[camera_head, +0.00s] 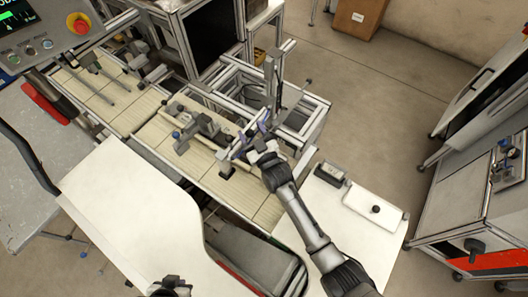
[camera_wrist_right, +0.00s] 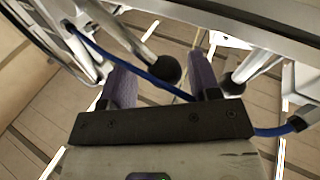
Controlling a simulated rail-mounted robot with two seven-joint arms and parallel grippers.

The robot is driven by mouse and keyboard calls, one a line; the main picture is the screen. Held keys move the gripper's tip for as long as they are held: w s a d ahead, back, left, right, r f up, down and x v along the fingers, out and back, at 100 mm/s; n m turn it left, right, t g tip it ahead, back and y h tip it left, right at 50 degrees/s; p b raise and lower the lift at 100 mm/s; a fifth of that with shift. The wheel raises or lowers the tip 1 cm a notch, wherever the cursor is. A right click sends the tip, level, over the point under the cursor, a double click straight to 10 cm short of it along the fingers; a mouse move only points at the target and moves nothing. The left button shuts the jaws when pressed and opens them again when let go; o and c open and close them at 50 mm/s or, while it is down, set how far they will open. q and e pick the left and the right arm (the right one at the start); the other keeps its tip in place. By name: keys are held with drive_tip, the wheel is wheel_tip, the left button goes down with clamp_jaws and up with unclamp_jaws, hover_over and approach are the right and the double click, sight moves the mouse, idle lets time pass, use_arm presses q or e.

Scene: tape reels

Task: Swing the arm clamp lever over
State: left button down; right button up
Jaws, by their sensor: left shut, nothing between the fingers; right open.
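My right gripper (camera_head: 252,138) is open over the bench's machine, its purple fingers spread. In the right wrist view its fingertips (camera_wrist_right: 163,78) stand either side of a black ball knob (camera_wrist_right: 167,70) on a metal rod, which looks like a lever. The knob appears between the fingers, not gripped; its depth relative to the fingertips is unclear. A second black knob (camera_wrist_right: 233,85) on another rod is just right of the right finger. I cannot tell which rod is the arm clamp lever. My left gripper (camera_head: 170,287) is shut and empty at the bottom edge, mostly cut off.
A blue cable (camera_wrist_right: 150,77) runs across behind the fingers. A metal frame (camera_head: 312,112) stands close to the right gripper. A white panel (camera_head: 130,215) lies left of the right arm. A small white plate (camera_head: 372,212) is on the right table. The slatted bench top holds several fixtures.

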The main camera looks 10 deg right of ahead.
drive_tip(key=v, duration=1.1)
drive_tip(key=shift+s+b, duration=0.15)
drive_tip(key=shift+b, duration=0.3)
